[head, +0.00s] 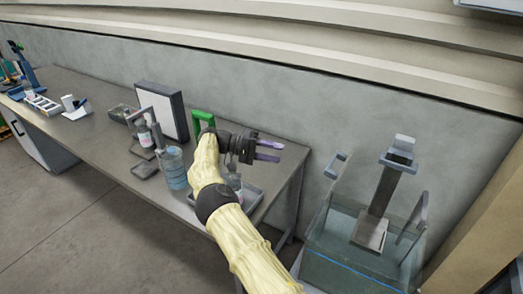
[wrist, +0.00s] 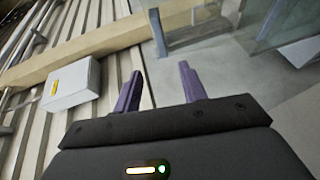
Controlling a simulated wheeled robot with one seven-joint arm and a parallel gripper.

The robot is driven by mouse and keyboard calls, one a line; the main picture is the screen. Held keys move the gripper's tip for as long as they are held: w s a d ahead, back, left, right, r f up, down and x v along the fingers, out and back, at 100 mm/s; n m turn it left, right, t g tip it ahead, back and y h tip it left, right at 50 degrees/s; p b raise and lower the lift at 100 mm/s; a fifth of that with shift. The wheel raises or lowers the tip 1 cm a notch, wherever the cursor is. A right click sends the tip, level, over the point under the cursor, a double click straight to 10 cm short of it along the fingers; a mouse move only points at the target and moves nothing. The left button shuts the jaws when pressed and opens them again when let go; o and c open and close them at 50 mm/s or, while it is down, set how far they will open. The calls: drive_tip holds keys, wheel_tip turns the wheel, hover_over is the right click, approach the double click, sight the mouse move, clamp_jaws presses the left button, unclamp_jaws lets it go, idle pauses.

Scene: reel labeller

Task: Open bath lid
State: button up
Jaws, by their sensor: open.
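The bath (head: 350,272) is a clear glass-like tank with a blue line along its front, at the lower right of the head view. A grey upright post with a flat plate (head: 370,232) stands at it, and grey handle-like parts rise at its left (head: 336,166) and right (head: 411,218). I cannot tell which part is the lid. My gripper (head: 272,151) is open and empty, above the bench's right end, left of the bath and apart from it. In the wrist view its purple fingers (wrist: 162,88) stand apart, with glass-like panels (wrist: 278,22) at the upper right.
A long grey bench (head: 100,135) runs to the left. Near my arm it carries a blue-tinted jar (head: 174,168), a green handle (head: 203,118), a white-faced panel (head: 160,110) and a tray (head: 251,194). A wall lies behind; a tan panel (head: 475,215) stands right of the bath.

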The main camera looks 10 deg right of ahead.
drive_tip(key=shift+v, duration=1.15)
drive_tip(key=shift+s, duration=0.1)
